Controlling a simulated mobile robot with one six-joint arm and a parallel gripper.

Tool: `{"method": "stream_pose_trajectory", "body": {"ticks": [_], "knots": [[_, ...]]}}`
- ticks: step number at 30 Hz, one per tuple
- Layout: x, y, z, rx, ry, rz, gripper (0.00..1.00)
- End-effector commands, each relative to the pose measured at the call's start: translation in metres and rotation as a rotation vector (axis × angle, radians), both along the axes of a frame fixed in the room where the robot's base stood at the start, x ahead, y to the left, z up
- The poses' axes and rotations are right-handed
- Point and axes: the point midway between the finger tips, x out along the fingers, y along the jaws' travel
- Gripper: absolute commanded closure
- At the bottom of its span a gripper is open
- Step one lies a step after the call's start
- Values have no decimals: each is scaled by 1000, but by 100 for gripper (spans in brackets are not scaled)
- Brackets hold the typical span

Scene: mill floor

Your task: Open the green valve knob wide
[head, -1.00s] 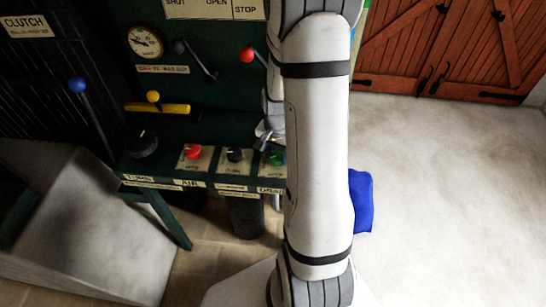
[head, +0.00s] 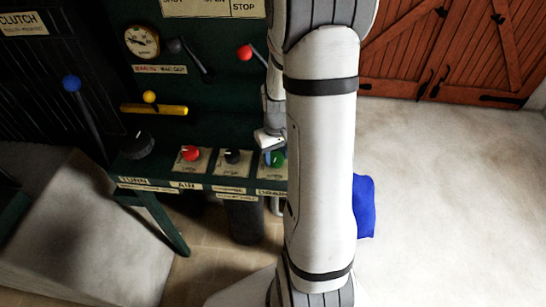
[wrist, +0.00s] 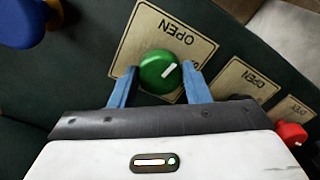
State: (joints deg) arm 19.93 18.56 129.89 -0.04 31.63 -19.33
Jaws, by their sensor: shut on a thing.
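The green valve knob (wrist: 158,72) sits on a tan plate (wrist: 192,42) marked OPEN in the wrist view. A white line on its face slants up to the right. My gripper (wrist: 158,80) has its two blue fingers on either side of the knob, shut on it. In the head view the green knob (head: 278,158) is at the right end of the panel's ledge, partly hidden by my arm, with my gripper (head: 268,157) at it.
A black knob (head: 232,156) and a red knob (head: 191,153) stand on plates to the left of the green one. Levers with red (head: 244,53), yellow (head: 150,97) and blue (head: 71,83) balls rise nearby. Open floor lies to the right.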

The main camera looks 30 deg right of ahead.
Motion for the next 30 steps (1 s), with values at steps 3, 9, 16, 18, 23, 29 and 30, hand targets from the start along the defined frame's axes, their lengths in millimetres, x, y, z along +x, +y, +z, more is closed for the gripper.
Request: {"method": "stream_pose_trajectory", "body": {"ticks": [3, 9, 16, 18, 23, 29, 30], "knots": [[5, -1, 2, -5, -15, 72, 80], [5, -1, 2, -6, -15, 162, 80], [5, -1, 2, -6, -14, 210, 80], [5, -1, 2, -6, -14, 214, 80], [5, -1, 2, -6, -14, 217, 80], [5, -1, 2, -6, -14, 216, 80], [5, -1, 2, -6, -14, 216, 55]]}}
